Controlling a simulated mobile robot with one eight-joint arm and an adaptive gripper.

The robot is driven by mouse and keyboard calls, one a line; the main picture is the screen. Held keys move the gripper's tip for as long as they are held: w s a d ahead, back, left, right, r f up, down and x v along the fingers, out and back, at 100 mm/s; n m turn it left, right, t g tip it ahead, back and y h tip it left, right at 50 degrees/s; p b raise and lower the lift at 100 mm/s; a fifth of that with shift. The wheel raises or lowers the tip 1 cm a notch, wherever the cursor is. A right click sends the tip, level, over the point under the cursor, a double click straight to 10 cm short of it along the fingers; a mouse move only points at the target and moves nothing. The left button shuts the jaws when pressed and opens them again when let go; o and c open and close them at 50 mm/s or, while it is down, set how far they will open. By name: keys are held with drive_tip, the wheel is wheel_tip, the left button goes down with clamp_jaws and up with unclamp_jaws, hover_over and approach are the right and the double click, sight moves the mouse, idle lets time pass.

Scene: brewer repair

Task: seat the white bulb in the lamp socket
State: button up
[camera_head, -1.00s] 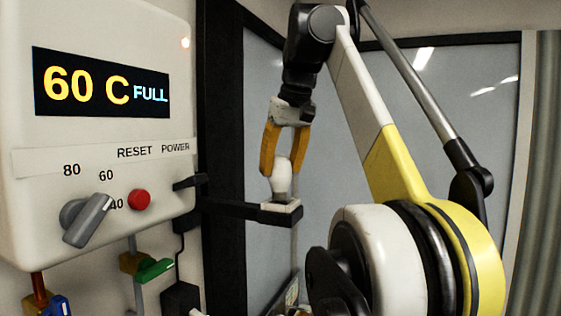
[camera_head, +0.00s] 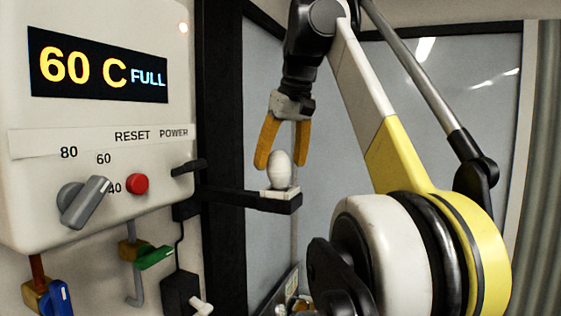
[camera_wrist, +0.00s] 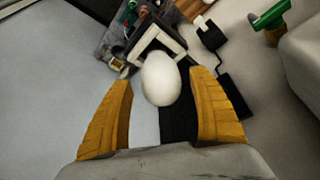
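The white bulb (camera_head: 279,168) stands upright in the lamp socket (camera_head: 282,193), a pale square holder at the end of a black bracket arm. How deep its base sits is hidden. My gripper (camera_head: 281,163) is open, its two orange fingers apart on either side of the bulb's upper part. In the wrist view the bulb (camera_wrist: 161,82) lies between and just beyond the fingertips (camera_wrist: 160,78), with a gap on each side. The pale socket frame (camera_wrist: 171,36) shows behind it.
The brewer's panel (camera_head: 100,205) at left shows "60 C FULL", with a grey knob (camera_head: 84,202) and red button (camera_head: 137,184). Below are blue (camera_head: 61,297) and green (camera_head: 154,257) valve handles. A dark post (camera_head: 222,150) stands beside the bracket.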

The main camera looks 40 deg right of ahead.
sight(284, 154)
drive_tip(key=shift+r, duration=0.1)
drive_tip(key=shift+v, duration=1.35)
drive_tip(key=shift+s+r, duration=0.1)
drive_tip(key=shift+s, duration=0.3)
drive_tip(key=s+a, duration=0.3)
drive_tip(key=s, duration=0.8)
drive_tip(key=shift+a, duration=0.15)
drive_tip(key=shift+w, duration=0.1)
